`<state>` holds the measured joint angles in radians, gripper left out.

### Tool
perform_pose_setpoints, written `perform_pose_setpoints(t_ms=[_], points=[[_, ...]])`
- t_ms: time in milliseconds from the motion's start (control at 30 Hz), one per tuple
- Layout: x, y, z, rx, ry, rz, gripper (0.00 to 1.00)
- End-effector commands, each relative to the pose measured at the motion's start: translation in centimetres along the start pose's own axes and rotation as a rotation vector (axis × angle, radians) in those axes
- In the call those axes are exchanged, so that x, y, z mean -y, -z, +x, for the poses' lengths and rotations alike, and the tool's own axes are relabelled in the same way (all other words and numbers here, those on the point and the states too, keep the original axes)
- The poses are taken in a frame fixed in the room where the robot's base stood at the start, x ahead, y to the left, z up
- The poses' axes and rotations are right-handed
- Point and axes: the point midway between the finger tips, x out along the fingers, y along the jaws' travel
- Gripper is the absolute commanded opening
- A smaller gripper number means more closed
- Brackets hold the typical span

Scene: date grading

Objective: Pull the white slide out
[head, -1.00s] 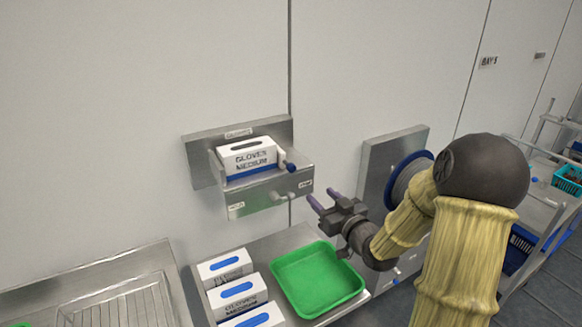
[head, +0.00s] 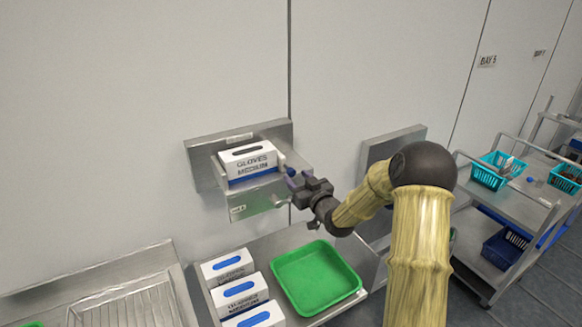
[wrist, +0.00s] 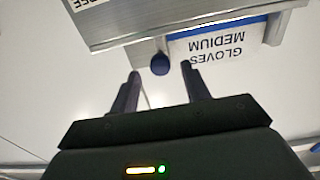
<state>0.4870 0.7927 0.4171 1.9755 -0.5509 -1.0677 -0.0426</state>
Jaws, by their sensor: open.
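A metal dispenser (head: 212,173) is mounted on the wall and holds a white and blue glove box. A blue knob (wrist: 160,65) sits at its right side and appears between my fingertips in the wrist view, beyond them. My gripper (head: 296,179) is open and empty at the right end of the dispenser, and it also shows in the wrist view (wrist: 161,80).
A green tray (head: 356,293) and several glove boxes (head: 240,290) stand on the metal shelf below. A second wall plate (head: 407,136) is right of the dispenser. Trolleys with baskets (head: 497,172) stand at the far right.

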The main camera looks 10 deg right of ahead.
Motion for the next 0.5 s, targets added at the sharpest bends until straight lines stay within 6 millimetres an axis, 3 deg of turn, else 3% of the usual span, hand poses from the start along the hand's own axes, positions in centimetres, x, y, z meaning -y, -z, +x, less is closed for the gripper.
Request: perform_pose_setpoints(t_ms=[233,500], points=[[0.0,0.2,3.5,0.0,0.001,0.001,0.47],[0.1,0.0,4.6,0.001,0.001,0.001,0.47]])
